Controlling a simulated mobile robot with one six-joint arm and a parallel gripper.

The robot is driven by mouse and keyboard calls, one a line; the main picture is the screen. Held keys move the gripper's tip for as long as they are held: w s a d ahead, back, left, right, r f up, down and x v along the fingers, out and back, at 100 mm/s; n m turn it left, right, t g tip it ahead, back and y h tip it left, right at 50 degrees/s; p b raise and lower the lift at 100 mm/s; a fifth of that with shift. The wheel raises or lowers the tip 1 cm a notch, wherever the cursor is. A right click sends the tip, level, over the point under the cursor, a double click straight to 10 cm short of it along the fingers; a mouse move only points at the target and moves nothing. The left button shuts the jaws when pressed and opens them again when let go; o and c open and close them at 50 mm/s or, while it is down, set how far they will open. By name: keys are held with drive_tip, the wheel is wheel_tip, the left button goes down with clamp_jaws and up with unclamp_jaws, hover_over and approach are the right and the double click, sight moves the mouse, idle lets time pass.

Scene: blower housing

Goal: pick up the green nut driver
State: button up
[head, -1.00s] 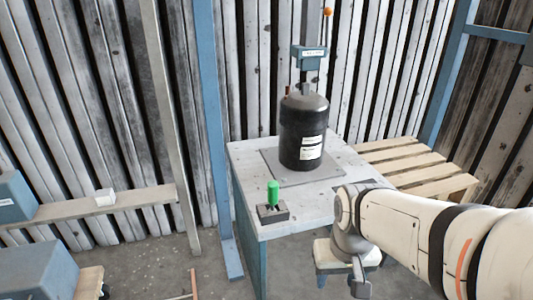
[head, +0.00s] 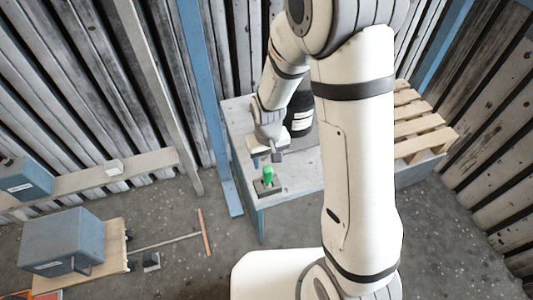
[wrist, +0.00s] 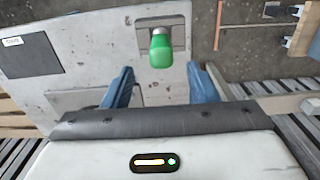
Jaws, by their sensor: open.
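The green nut driver (head: 268,173) stands upright in a small dark grey holder (head: 266,188) near the front corner of the grey table (head: 237,118). In the wrist view the green nut driver (wrist: 160,48) shows beyond and between the fingertips, its green handle towards the camera. My gripper (head: 268,157) is above the table, just over and slightly behind the driver in the head view. In the wrist view the blue fingers of my gripper (wrist: 162,80) are apart with nothing between them.
A black tank (head: 299,115) stands on the table behind my arm. A blue post (head: 205,95) rises at the table's left. A wooden pallet (head: 415,125) is at the right. A blue-grey box (head: 62,240) sits on a cart at the lower left, beside a floor broom (head: 203,232).

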sight(267, 174)
drive_tip(key=shift+w+a, duration=0.15)
drive_tip(key=shift+a, duration=0.05)
drive_tip(key=f, duration=0.2)
drive_tip(key=f+b, duration=0.1)
drive_tip(key=f, duration=0.5)
drive_tip(key=shift+s+d, duration=0.15)
drive_tip(key=shift+s, duration=0.15)
drive_tip(key=shift+r, duration=0.1)
drive_tip(key=shift+c, duration=0.3)
clamp_jaws()
wheel_tip(267, 174, up, 10)
drive_tip(key=shift+p, duration=0.7)
